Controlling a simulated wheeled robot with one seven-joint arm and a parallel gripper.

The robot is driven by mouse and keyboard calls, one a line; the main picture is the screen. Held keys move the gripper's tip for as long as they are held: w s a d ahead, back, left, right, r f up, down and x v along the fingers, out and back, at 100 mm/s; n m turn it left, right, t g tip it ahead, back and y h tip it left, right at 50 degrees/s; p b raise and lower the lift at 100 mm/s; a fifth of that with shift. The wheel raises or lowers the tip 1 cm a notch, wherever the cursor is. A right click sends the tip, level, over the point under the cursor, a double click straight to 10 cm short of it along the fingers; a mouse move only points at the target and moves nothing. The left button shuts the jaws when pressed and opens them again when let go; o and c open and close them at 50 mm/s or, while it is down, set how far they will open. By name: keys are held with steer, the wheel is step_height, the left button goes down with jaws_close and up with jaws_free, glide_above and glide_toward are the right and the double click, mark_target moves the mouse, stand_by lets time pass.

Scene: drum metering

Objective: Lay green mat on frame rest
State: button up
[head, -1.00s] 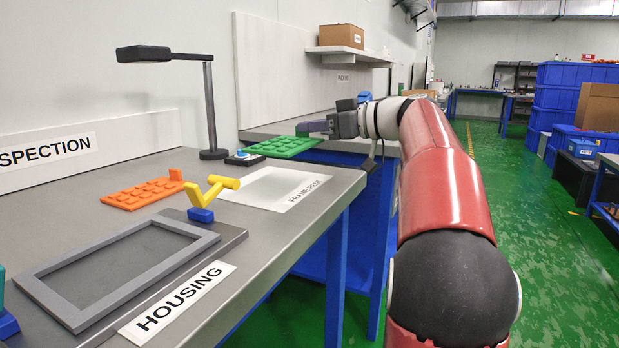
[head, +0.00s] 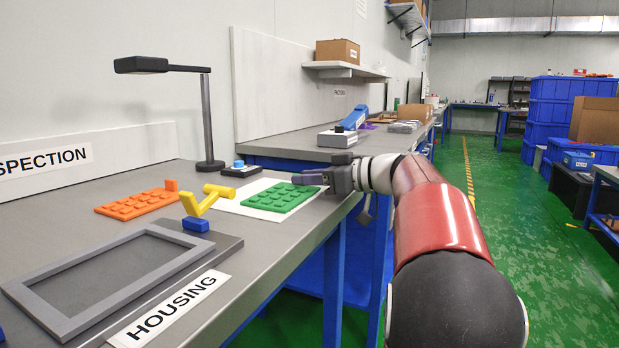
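The green mat (head: 278,198), a flat studded plate, is level over the white frame rest (head: 232,206) on the bench. I cannot tell whether it touches the rest or hovers just above it. The rest shows as a white border at the mat's left and front; its printed label is covered. My gripper (head: 299,180) reaches in from the right and is at the mat's back right edge, apparently shut on it. The fingertips are small and partly hidden at the mat's edge.
An orange studded plate (head: 137,204) lies to the left. A yellow clamp with blue base (head: 200,212) stands just left of the rest. The grey housing frame (head: 110,279) is in front, a lamp (head: 207,125) and a small button box (head: 241,169) behind.

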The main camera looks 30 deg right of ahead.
steer(key=v, duration=1.2)
steer(key=shift+b, duration=0.35)
steer(key=shift+s, duration=0.1)
